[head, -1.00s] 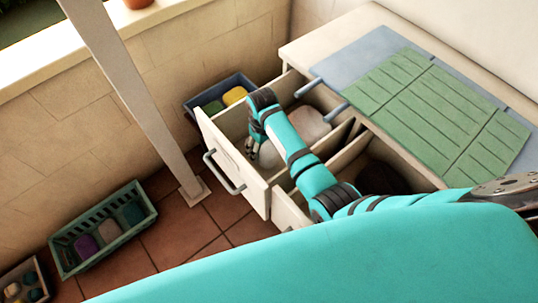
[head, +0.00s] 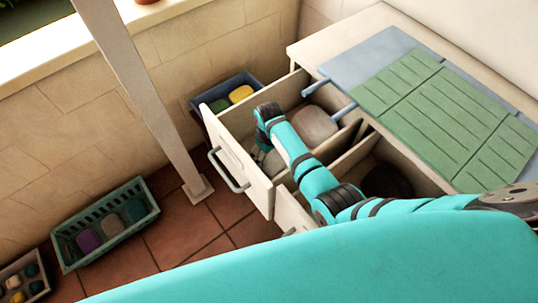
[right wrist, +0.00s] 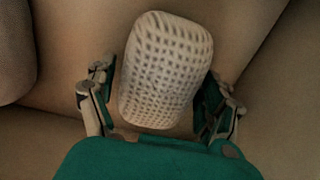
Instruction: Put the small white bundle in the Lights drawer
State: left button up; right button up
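The small white bundle (right wrist: 165,70), a rounded block with a woven surface, lies in the open front drawer (head: 238,152). In the right wrist view my right gripper (right wrist: 158,100) has its fingers on either side of the bundle, with a narrow gap at the left finger; the right finger is close to or touching it. In the head view the right arm reaches down into this drawer, and its gripper (head: 258,150) and the bundle are mostly hidden. No drawer label is readable. My left gripper is not in view.
A larger pale bundle (head: 315,125) lies deeper in the same drawer. A second drawer (head: 292,212) beside it is open and holds a dark round thing (head: 388,181). A blue bin (head: 222,85) stands behind; a green basket (head: 62,252) and small crate (head: 40,290) stand on the tiles.

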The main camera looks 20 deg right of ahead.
aim_at(269, 154)
jog(key=shift+o, duration=0.5)
jog(key=shift+r, duration=0.1)
jog(key=shift+r, duration=0.3)
notch_tip(269, 154, up, 12)
jog(key=p, duration=0.2)
jog(key=shift+f, duration=0.15)
